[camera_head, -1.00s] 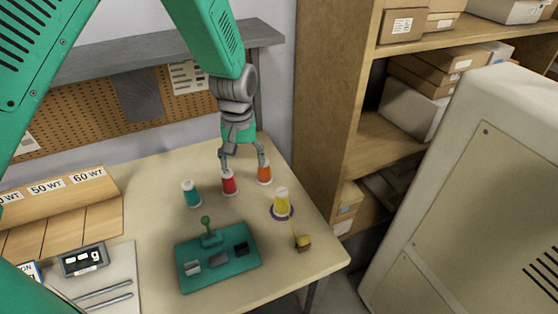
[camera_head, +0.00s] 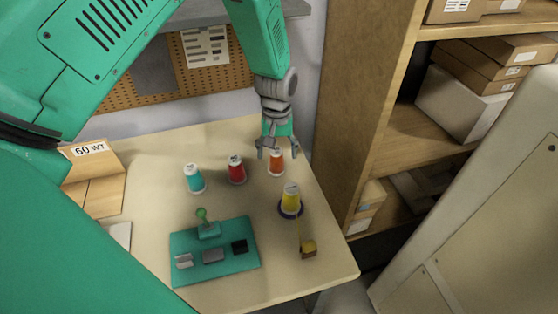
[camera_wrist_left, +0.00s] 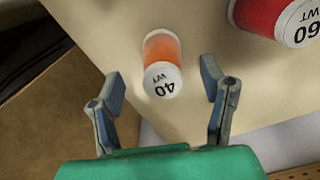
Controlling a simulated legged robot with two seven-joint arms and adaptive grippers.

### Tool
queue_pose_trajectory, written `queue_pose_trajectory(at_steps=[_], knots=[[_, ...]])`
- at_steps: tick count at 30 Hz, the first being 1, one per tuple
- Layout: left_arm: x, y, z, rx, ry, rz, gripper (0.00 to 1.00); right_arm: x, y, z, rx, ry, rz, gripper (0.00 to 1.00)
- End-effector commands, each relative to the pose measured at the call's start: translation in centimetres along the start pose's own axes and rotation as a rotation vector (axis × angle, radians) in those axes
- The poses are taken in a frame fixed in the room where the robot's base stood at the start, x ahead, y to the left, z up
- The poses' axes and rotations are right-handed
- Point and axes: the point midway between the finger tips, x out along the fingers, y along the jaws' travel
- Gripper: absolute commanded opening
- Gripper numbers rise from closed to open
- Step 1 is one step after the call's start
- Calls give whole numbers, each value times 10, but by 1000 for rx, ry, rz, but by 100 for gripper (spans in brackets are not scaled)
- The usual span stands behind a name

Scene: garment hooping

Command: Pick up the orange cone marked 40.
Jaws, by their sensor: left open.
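The orange cone (camera_head: 276,163) with a white top stands on the table, right of the red cone (camera_head: 236,170). In the left wrist view the orange cone (camera_wrist_left: 162,50) shows the mark "40 WT" on its white top (camera_wrist_left: 162,80). My left gripper (camera_head: 277,150) is over the orange cone from behind, its fingers spread. In the left wrist view my left gripper (camera_wrist_left: 164,85) is open and empty, with the cone's top between and just beyond the fingertips. I cannot tell whether a finger touches it. My right gripper is not in view.
A teal cone (camera_head: 194,178) stands at left and a yellow cone (camera_head: 290,198) on a purple base stands in front. A wooden shelf (camera_head: 365,110) rises close at right.

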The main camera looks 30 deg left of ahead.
Motion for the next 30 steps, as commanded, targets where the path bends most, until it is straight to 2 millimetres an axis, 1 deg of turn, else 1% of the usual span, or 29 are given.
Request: queue_pose_trajectory(at_steps=[6, 9, 12, 17, 18, 20, 21, 22, 23, 30], knots=[[34, 1, -3, 0, -4, -2, 65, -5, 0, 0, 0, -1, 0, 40], [44, 2, -3, 0, -3, -2, 65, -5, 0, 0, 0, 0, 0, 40], [48, 2, -3, 0, -1, -1, 65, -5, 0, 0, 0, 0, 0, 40], [47, 3, -2, 0, 0, -1, 65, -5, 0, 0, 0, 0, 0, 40], [47, 3, -2, 0, 0, -1, 62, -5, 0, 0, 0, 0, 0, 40], [47, 3, -2, 0, 0, -1, 40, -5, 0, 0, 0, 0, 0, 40], [47, 3, -2, 0, 0, -1, 26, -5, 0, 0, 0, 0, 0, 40], [47, 3, -2, 0, -1, -1, 16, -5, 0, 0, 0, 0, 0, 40], [47, 3, -2, 0, -1, -1, 10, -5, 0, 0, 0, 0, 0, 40], [47, 2, -3, 0, -1, 0, 10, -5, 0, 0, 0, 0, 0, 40]])
